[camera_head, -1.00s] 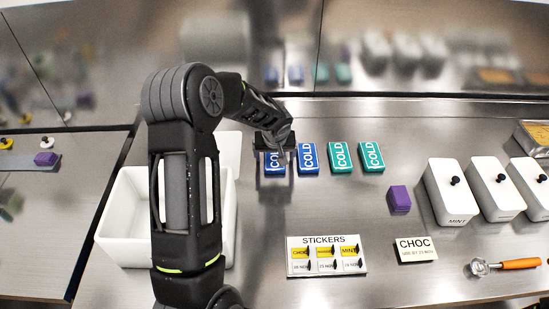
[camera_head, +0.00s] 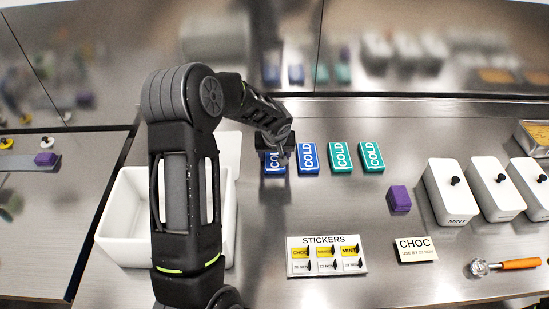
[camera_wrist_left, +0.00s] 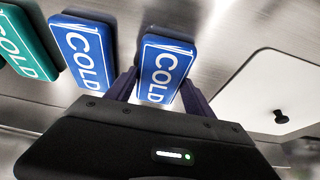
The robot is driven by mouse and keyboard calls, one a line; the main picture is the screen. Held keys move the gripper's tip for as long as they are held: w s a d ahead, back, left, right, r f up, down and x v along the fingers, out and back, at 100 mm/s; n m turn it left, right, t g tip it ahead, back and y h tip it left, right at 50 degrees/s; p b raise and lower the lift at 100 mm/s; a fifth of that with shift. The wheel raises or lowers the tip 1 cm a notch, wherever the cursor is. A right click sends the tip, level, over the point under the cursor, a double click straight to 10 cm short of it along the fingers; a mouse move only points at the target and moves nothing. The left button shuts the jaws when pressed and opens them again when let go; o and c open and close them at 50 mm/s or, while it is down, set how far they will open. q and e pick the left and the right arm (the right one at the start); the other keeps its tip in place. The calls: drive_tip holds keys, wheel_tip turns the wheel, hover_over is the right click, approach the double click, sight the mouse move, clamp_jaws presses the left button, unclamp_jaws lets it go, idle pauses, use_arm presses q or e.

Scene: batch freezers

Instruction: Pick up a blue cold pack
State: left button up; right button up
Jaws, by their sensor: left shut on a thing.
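Two blue cold packs lie in a row on the steel counter, each marked COLD. The leftmost blue cold pack (camera_head: 274,167) is partly hidden by my left gripper (camera_head: 279,150). In the left wrist view this same blue pack (camera_wrist_left: 163,68) sits between the two fingers of the gripper (camera_wrist_left: 157,90), which are shut on it. The second blue cold pack (camera_head: 308,158) lies just to the right, apart from the gripper; it also shows in the left wrist view (camera_wrist_left: 84,55). My right gripper is not in view.
Two teal cold packs (camera_head: 340,157) continue the row. A white open bin (camera_head: 122,215) stands left, behind my arm. A purple block (camera_head: 399,198), white lidded tubs (camera_head: 450,195), a stickers board (camera_head: 326,257), a CHOC card (camera_head: 416,249) and an orange-handled scoop (camera_head: 518,264) lie right and front.

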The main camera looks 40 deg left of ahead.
sight(275, 156)
use_arm(q)
drive_tip(key=shift+c, duration=0.7)
drive_tip(key=shift+r, duration=0.1)
drive_tip(key=shift+r, duration=0.25)
wheel_tip(275, 156, up, 3)
drive_tip(key=shift+w+f+p, duration=0.1)
drive_tip(key=shift+f+p, duration=0.1)
drive_tip(key=shift+p, duration=0.65)
wheel_tip(275, 156, up, 7)
drive_tip(key=shift+f, duration=0.15)
